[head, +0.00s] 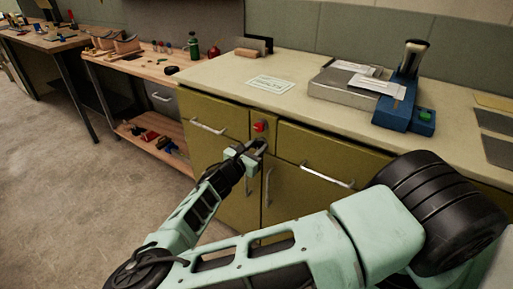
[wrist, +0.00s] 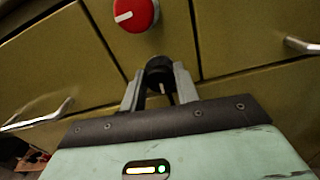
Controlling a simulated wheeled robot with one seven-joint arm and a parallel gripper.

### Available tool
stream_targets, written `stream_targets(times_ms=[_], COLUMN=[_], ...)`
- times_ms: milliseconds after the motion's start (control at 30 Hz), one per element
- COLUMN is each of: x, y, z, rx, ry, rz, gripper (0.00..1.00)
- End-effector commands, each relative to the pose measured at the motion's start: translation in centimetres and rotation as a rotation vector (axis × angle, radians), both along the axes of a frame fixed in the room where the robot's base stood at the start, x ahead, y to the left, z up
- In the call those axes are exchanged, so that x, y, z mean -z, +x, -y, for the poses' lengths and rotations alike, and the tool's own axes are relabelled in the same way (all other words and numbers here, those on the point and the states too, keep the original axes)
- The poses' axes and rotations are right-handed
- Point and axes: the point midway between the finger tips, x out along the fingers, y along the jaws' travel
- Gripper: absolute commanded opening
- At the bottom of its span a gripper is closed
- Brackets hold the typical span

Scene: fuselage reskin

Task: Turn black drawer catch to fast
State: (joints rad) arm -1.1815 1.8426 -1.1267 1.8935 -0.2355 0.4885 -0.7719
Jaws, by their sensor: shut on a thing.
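My gripper (head: 258,148) is at the front of the olive cabinet, on the narrow strip between two drawers. In the wrist view my gripper (wrist: 159,88) has its two grey fingers closed on the sides of a round black catch (wrist: 159,70). A pale mark or pointer shows on the catch's lower part; the rest is partly hidden between the fingers. In the head view the catch is hidden by my gripper. A red knob (wrist: 136,14) with a white line sits just above the catch; it also shows in the head view (head: 259,127).
Drawer handles lie either side, the left one (head: 208,127) and the right one (head: 315,175). The counter (head: 300,62) above holds a blue-and-grey device (head: 405,105) and a card (head: 270,84). A wooden bench (head: 135,62) stands at left. The floor (head: 50,180) at left is clear.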

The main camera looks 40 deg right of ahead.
Motion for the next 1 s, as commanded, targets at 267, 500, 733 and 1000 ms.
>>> stream_targets(times_ms=[267,500,733,1000], x=[0.07,0.15,0.26,0.38], y=[-0.09,-0.16,-0.18,-0.27], z=[0.0,0.04,0.01,0.04], rx=[0.0,0.0,-0.001,-0.001], ry=[0.073,0.15,0.226,0.312], rz=[0.2,0.416,0.622,0.863], gripper=[0.08,0.08,0.08,0.08])
